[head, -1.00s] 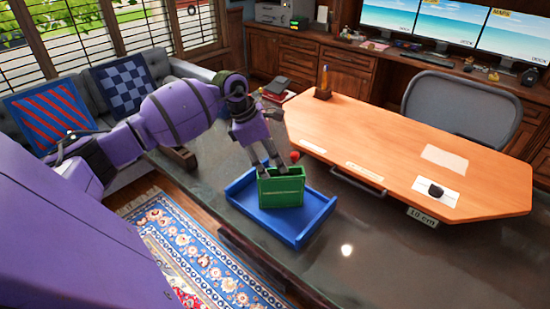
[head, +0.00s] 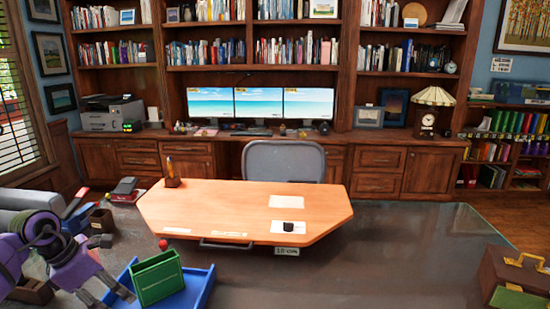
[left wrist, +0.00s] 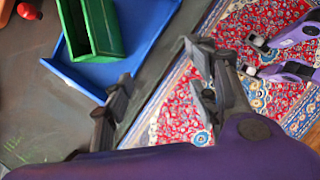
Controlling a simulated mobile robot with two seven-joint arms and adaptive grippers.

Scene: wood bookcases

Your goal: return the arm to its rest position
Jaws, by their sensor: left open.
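My left arm comes in from the left edge of the head view. My left gripper (head: 112,292) is low at the left, beside the green box (head: 158,279), with its fingers apart. The green box stands in the blue tray (head: 202,289) on the dark table. In the left wrist view my left gripper (left wrist: 157,65) is open with nothing between its fingers. The green box (left wrist: 97,28) and blue tray (left wrist: 150,22) are at the upper left there, apart from the fingers.
A wooden desk board (head: 230,205) lies on the table behind the tray, with a pen holder (head: 172,182). A red ball (head: 163,244) is near the tray. A brown briefcase (head: 515,275) stands at the right. The table's middle right is clear. A patterned rug (left wrist: 180,110) lies below.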

